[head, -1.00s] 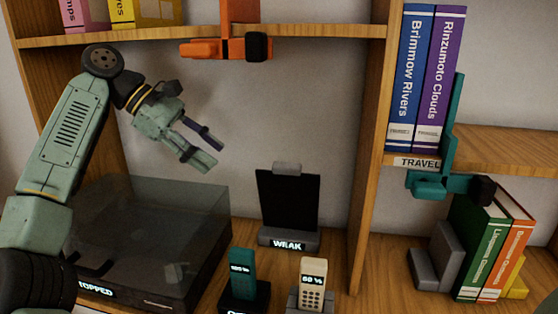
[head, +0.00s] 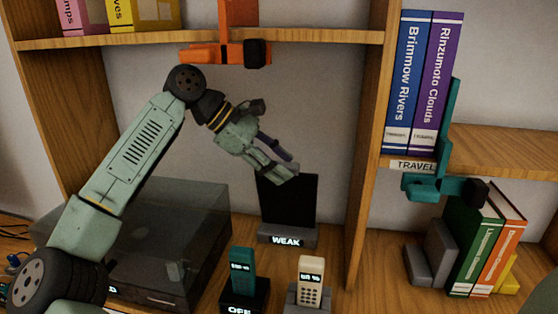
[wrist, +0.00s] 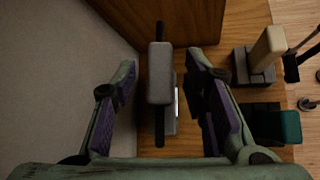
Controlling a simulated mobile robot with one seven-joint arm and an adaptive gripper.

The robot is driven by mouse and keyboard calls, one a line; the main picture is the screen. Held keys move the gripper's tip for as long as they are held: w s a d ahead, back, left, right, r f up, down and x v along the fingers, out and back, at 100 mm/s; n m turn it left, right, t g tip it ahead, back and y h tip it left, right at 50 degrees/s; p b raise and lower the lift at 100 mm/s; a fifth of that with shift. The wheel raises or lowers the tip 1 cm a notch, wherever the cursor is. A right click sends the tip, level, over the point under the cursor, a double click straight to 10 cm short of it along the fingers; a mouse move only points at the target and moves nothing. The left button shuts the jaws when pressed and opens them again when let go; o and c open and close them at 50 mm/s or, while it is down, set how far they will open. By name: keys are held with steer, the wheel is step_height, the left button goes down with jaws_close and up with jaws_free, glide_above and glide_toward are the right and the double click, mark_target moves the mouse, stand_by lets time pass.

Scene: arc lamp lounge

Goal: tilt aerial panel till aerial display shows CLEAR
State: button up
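The aerial panel (head: 300,208) is a black upright slab on a grey base, standing on the wooden shelf near the back wall. The aerial display (head: 286,240) on its base reads WEAK. My gripper (head: 293,168) is open and empty, in front of and above the panel's top edge, and hides part of it in the head view. In the wrist view the panel (wrist: 159,132) is seen from above, its grey top block (wrist: 160,73) between my open fingers (wrist: 163,80), lower than them. I cannot tell whether anything touches.
A teal handset (head: 242,268) and a cream handset (head: 310,277) stand in front of the panel. A dark-lidded turntable (head: 165,245) is at left. A wooden divider (head: 367,190) rises close at right. An orange clamp-like bracket (head: 228,53) hangs above.

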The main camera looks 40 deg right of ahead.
steer(key=shift+c, duration=0.2)
jaws_close()
stand_by(0.3)
stand_by(0.4)
